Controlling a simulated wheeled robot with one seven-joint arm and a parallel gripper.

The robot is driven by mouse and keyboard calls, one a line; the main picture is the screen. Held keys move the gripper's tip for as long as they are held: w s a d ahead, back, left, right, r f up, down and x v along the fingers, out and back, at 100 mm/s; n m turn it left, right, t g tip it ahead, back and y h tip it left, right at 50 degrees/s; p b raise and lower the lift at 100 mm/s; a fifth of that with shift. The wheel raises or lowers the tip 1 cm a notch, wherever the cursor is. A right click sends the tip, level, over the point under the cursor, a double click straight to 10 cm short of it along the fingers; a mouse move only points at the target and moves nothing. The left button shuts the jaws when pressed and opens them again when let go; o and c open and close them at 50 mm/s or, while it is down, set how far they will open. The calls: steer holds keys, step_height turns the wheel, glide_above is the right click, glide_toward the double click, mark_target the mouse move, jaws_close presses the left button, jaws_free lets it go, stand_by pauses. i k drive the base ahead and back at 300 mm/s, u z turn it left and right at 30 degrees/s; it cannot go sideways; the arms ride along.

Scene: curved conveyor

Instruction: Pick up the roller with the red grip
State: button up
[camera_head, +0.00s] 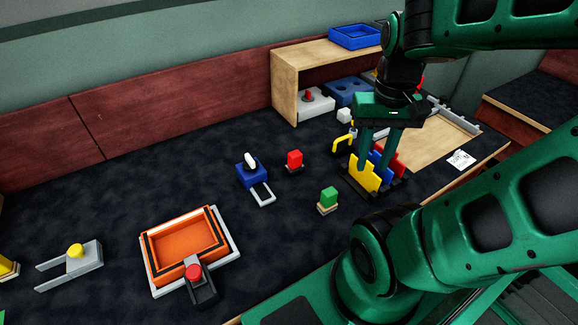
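My gripper (377,164) points down over a black rack (393,191) that holds upright yellow (362,177), blue and red panels. Its two green fingers stand apart with a gap between them. I cannot tell whether they touch the panels. A tool with a bent yellow handle (343,141) stands just left of the fingers. I cannot clearly make out a roller with a red grip. A small red bit (421,83) shows behind my gripper's wrist, mostly hidden, and I cannot tell what it belongs to.
A wooden shelf (284,88) with a blue tray (355,37) on top stands at the back. A wooden tray (437,137) lies right of the rack.

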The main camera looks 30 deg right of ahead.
mark_target(294, 164)
steer(key=k, duration=0.5)
steer(key=u, duration=1.3)
steer(key=k, duration=0.65)
steer(key=z, duration=1.3)
steer(key=i, duration=1.05)
